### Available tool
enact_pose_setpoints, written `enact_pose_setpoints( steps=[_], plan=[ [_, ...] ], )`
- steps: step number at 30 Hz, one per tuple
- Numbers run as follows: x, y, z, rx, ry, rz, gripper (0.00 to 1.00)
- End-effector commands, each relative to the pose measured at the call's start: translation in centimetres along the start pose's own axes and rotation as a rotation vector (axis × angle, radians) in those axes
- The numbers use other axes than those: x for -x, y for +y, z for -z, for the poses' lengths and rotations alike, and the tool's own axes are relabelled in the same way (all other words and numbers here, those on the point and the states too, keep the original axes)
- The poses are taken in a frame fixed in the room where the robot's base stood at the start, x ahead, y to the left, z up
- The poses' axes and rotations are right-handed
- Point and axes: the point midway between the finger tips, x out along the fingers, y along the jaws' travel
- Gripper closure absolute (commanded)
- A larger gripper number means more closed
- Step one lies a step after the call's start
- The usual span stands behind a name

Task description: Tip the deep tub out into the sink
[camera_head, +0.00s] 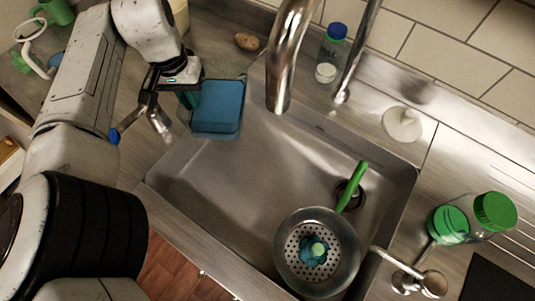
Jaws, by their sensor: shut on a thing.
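The deep tub (232,130) is clear with a bluish tint and sits at the sink's upper left corner. A blue block-like thing (219,102) shows inside it; I cannot tell whether more lies beneath. My gripper (186,97) is at the tub's left side, shut on its edge. The fingertips are partly hidden, and the tub looks roughly upright. The steel sink (235,185) opens below and right of the tub. The left and middle of its basin are bare.
A perforated strainer (342,276) with a blue-green thing in it is at the sink's lower right. A green handle (352,186) lies near the drain. The tap (285,60) rises right of the tub. A bottle (328,60) and a potato-like thing (246,41) stand behind.

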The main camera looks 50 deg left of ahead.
Motion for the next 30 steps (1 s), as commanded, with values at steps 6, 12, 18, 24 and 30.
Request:
enact_pose_setpoints(
  steps=[6, 12, 18, 24, 30],
  plan=[
    [0.4, 0.0, 0.0, 0.000, 0.004, 0.001, 1.00],
    [1.1, 0.1, -0.2, -0.003, 0.035, 0.028, 1.00],
    [1.6, 0.5, -0.8, -0.009, 0.107, 0.081, 1.00],
    [1.2, 1.1, -1.4, -0.015, 0.189, 0.140, 1.00],
    [0.6, 1.6, -2.2, -0.019, 0.271, 0.199, 1.00]
  ],
)
